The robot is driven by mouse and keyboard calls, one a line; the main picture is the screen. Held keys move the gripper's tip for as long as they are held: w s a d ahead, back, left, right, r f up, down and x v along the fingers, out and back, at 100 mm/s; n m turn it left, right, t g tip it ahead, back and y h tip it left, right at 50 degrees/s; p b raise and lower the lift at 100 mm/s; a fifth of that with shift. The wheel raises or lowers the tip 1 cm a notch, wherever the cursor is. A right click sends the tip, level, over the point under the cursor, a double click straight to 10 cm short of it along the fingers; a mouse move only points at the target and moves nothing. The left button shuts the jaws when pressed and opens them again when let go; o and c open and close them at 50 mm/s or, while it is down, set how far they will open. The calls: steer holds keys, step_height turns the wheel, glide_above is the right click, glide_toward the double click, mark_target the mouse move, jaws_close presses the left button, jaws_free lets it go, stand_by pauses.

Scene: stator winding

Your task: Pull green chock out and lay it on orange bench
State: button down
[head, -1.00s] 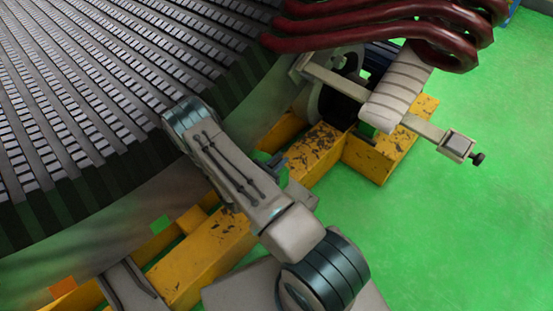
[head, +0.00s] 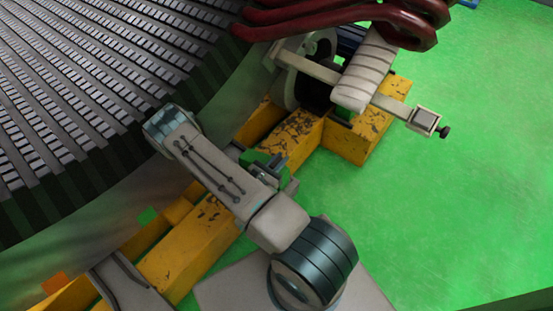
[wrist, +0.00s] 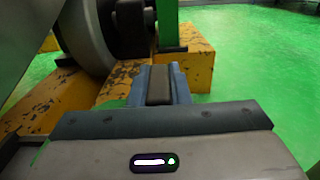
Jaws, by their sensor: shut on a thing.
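My gripper (head: 283,172) is low over the right side of the yellow-orange beams, partly hidden by my forearm in the head view. A small green block (head: 261,158), taken as the green chock, shows right at the jaws and is partly covered by my arm. In the wrist view, the blue-grey fingers of my gripper (wrist: 159,84) are close together with a dark piece between them. A bit of green (wrist: 118,103) shows to their left; I cannot tell whether it is the chock. No separate orange bench is clear; the worn yellow-orange beams (head: 197,245) are the nearest match.
The large slotted stator (head: 75,100) fills the left. Dark red pipes (head: 350,18) hang over a wrapped grey coil (head: 368,72) on a bar at the back. The green floor (head: 460,190) at right is open.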

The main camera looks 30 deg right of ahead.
steer(key=c, duration=1.3)
jaws_free()
steer(key=shift+a, duration=0.1)
steer(key=p+v, duration=0.3)
steer(key=v, duration=1)
steer(key=shift+s+a, duration=0.2)
steer(key=shift+a, duration=0.1)
